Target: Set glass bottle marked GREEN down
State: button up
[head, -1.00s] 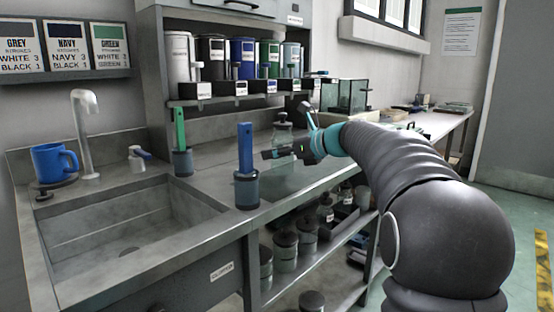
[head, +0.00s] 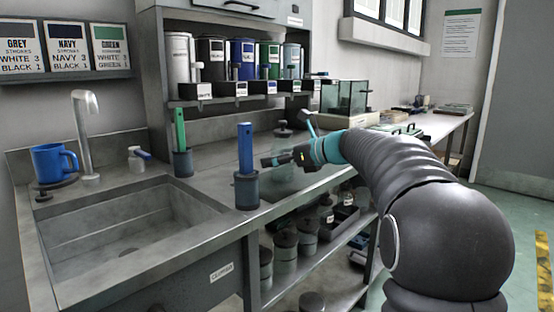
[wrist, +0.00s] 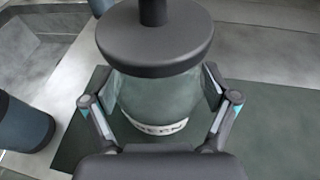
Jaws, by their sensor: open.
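The clear glass bottle (wrist: 155,88) has a wide black lid and a white label low on its side, of which only letters like "EEN" can be read. It stands upright, and its base seems to rest on a dark green panel (wrist: 260,140), though the contact is partly hidden. My gripper (wrist: 160,102) is open, with one finger on each side of the bottle; whether they touch the glass I cannot tell. In the head view, the bottle (head: 283,137) is behind my gripper (head: 272,160), over the bench.
A dark cup with a blue-handled tool (head: 246,188) stands left of the bottle; another with a green handle (head: 182,160) is behind it. The sink (head: 125,225) and blue mug (head: 55,162) are further left.

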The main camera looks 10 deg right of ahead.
jog(key=v, duration=1.2)
jog(key=shift+r, duration=0.15)
jog(key=shift+a, duration=0.1)
jog(key=s+a+f+n+g+h, duration=0.2)
jog(key=s+a+f+n, duration=0.35)
jog(key=s, duration=0.25)
jog(key=s+a+f+n+g+h, duration=0.2)
jog(key=s+a+f+n+h, duration=0.15)
jog(key=s+f+n, duration=0.35)
jog(key=s+d+f+n+h, duration=0.1)
jog(key=s+f+n+h, duration=0.1)
jog(key=s+f+n, duration=0.4)
jog(key=s+f+n+h, duration=0.3)
jog(key=s+f+n, duration=0.3)
jog(key=s, duration=0.6)
jog(key=shift+s+d+n+g, duration=0.3)
jog(key=shift+s+d+n, duration=0.1)
jog(key=shift+n, duration=0.75)
